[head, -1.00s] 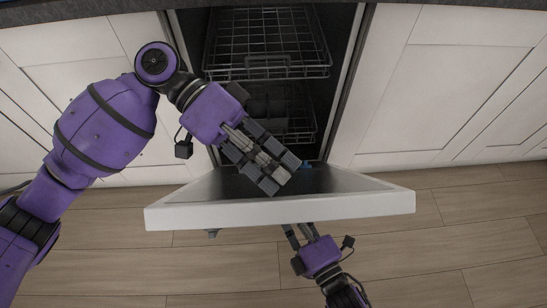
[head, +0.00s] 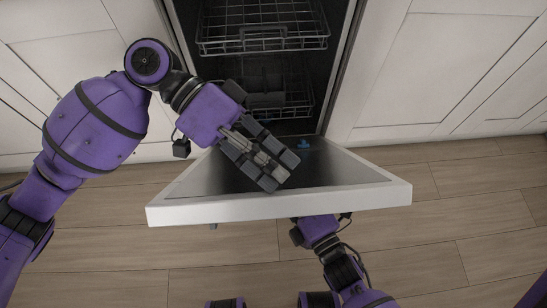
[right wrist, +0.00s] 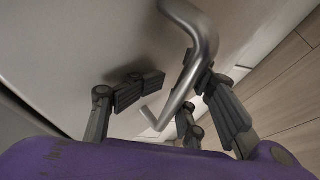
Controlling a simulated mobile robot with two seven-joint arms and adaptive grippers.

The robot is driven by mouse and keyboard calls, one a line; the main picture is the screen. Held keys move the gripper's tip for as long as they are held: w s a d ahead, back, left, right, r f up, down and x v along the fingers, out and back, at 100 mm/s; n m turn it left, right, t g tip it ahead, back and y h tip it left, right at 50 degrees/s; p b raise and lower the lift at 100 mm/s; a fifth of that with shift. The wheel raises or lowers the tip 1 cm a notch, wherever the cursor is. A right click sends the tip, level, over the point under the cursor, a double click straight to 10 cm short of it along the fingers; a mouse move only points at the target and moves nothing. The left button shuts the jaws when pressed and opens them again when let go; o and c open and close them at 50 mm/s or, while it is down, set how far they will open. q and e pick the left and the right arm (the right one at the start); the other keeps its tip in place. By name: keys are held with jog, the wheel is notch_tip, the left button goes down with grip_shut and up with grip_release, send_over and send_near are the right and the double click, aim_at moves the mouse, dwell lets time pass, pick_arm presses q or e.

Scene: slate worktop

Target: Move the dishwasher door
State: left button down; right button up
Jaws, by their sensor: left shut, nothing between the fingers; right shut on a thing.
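The dishwasher door (head: 215,212) is swung down part way, its dark inner face tilted up and its white edge towards me. My left gripper (head: 279,172) is over the inner face, shut and empty; I cannot tell whether it touches the door. My right gripper comes from below, its fingers hidden under the door in the head view. In the right wrist view, the door's outer face (right wrist: 85,40) and its metal bar handle (right wrist: 205,38) show. My right gripper (right wrist: 184,84) is shut on the handle, with fingers on both sides of it.
Wire racks (head: 262,42) stand inside the dishwasher. White cabinets (head: 450,70) flank the opening on both sides. The wooden floor (head: 470,215) around and in front of the door is clear apart from my arms.

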jog(key=shift+w+a+r, duration=0.1)
jog(key=shift+r, duration=0.3)
